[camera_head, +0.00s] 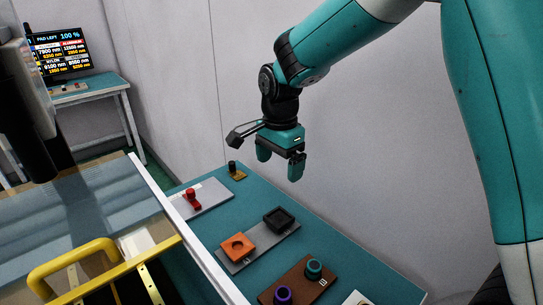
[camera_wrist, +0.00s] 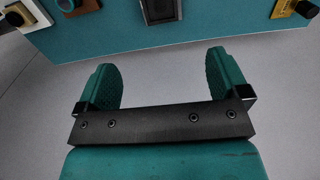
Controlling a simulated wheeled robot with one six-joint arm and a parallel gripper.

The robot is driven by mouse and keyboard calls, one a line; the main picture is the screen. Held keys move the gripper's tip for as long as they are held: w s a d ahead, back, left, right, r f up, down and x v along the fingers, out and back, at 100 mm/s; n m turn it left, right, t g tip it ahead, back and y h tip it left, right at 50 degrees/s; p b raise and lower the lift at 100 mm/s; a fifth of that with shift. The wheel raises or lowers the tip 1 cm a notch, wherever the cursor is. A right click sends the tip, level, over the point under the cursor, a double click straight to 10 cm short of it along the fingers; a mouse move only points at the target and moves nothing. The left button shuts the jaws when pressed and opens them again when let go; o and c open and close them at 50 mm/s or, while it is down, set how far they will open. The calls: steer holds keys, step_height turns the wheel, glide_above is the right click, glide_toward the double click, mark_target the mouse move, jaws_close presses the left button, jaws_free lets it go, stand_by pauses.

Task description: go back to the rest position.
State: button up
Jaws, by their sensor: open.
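My gripper (camera_head: 280,164) hangs from my teal arm above the far side of the teal table (camera_head: 330,262) in the head view. Its two teal fingers are spread apart with nothing between them. In the wrist view my gripper (camera_wrist: 165,85) also shows open and empty, with grey floor or wall behind the fingers. The teal table's edge (camera_wrist: 215,35) runs across the top of the wrist view, apart from the fingertips.
The table holds an orange block (camera_head: 237,247), a black square block (camera_head: 278,219), a red-knobbed piece (camera_head: 192,198) and a brown plate (camera_head: 298,284) with two round rings. A yellow handle (camera_head: 72,258) stands at lower left. A monitor (camera_head: 62,52) is at the back left.

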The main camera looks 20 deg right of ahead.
steer(key=s+a+r+n+y, duration=0.1)
steer(key=s+r+n, duration=0.2)
steer(key=s+n, duration=0.4)
steer(key=s+a+r+n+y, duration=0.1)
steer(key=s+a+r+n, duration=0.1)
steer(key=s+n, duration=0.5)
steer(key=s+a+r+n+y+p, duration=0.1)
steer(key=s+n, duration=0.5)
steer(key=s, duration=0.6)
step_height(320, 180, up, 3)
steer(key=shift+a+f+n+y, duration=0.1)
steer(key=shift+a+n+y, duration=0.1)
steer(key=shift+n+y, duration=0.3)
